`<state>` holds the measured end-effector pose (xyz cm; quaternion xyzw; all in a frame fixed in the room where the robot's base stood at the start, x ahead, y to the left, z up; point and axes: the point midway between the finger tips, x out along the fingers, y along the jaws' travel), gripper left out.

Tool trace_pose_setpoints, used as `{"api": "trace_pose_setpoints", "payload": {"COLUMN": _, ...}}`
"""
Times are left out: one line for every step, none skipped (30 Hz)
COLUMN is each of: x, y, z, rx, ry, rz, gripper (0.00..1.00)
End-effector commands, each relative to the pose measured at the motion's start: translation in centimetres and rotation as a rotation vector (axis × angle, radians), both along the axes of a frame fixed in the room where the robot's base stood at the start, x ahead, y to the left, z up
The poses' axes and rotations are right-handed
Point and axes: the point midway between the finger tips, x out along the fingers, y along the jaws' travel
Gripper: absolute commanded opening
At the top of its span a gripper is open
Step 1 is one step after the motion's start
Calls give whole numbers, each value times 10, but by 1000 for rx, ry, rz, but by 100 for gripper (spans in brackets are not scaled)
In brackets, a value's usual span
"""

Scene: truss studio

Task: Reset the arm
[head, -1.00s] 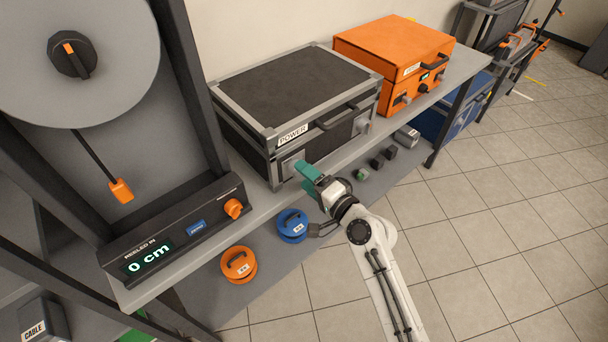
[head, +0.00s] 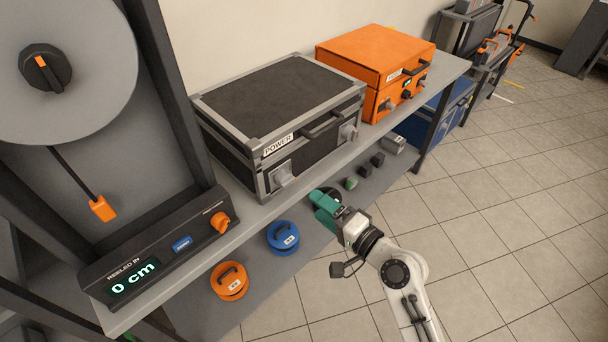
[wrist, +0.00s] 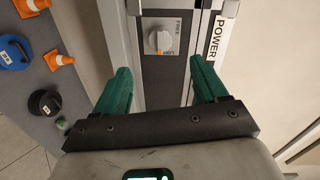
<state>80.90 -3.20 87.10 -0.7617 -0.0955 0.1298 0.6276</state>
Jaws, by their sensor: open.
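My gripper (head: 326,204) is at the end of my white arm, in front of the bench shelf, just below and to the right of the black POWER case. In the wrist view its two green fingers (wrist: 160,85) are spread apart with nothing between them. Past the fingers, the front of the POWER case (wrist: 172,70) shows, with a grey latch knob (wrist: 162,40) between the fingertips. In the head view the POWER case (head: 280,112) stands shut on the shelf. The gripper appears apart from the case.
An orange case (head: 362,58) stands right of the POWER case. A reel panel reading "0 cm" (head: 133,277) is at left. On the lower shelf are a blue weight (head: 282,239), an orange weight (head: 229,284) and small dark blocks (head: 377,159). Open tiled floor (head: 490,220) lies right.

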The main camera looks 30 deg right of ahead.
Motion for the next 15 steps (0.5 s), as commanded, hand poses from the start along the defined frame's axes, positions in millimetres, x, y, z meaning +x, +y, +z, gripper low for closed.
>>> {"api": "trace_pose_setpoints", "payload": {"x": 0, "y": 0, "z": 0, "rx": 0, "ry": 0, "rz": 0, "gripper": 72}}
{"api": "trace_pose_setpoints", "payload": {"x": 0, "y": 0, "z": 0, "rx": 0, "ry": 0, "rz": 0, "gripper": 72}}
{"api": "trace_pose_setpoints", "payload": {"x": 0, "y": 0, "z": 0, "rx": 0, "ry": 0, "rz": 0, "gripper": 72}}
{"api": "trace_pose_setpoints", "payload": {"x": 0, "y": 0, "z": 0, "rx": -1, "ry": 1, "rz": 1, "gripper": 72}}
{"api": "trace_pose_setpoints", "payload": {"x": 0, "y": 1, "z": -1, "rx": -6, "ry": 3, "rz": 3, "gripper": 72}}
{"api": "trace_pose_setpoints", "payload": {"x": -2, "y": 2, "z": -2, "rx": -20, "ry": 9, "rz": 11, "gripper": 72}}
{"api": "trace_pose_setpoints", "payload": {"x": -5, "y": 4, "z": -5, "rx": -40, "ry": 18, "rz": 21, "gripper": 72}}
{"api": "trace_pose_setpoints", "payload": {"x": -8, "y": 6, "z": -9, "rx": -66, "ry": 32, "rz": 37, "gripper": 72}}
{"api": "trace_pose_setpoints", "payload": {"x": -15, "y": 10, "z": -15, "rx": -116, "ry": 56, "rz": 64, "gripper": 72}}
{"api": "trace_pose_setpoints", "payload": {"x": -21, "y": 14, "z": -21, "rx": -165, "ry": 79, "rz": 90, "gripper": 72}}
{"api": "trace_pose_setpoints", "payload": {"x": -28, "y": 17, "z": -28, "rx": -220, "ry": 108, "rz": 120, "gripper": 72}}
{"api": "trace_pose_setpoints", "payload": {"x": -41, "y": 21, "z": -40, "rx": -305, "ry": 154, "rz": 168, "gripper": 72}}
{"api": "trace_pose_setpoints", "payload": {"x": -52, "y": 23, "z": -49, "rx": -375, "ry": 192, "rz": 208, "gripper": 72}}
{"api": "trace_pose_setpoints", "payload": {"x": -65, "y": 24, "z": -58, "rx": -447, "ry": 236, "rz": 249, "gripper": 72}}
{"api": "trace_pose_setpoints", "payload": {"x": -82, "y": 24, "z": -70, "rx": -542, "ry": 294, "rz": 303, "gripper": 72}}
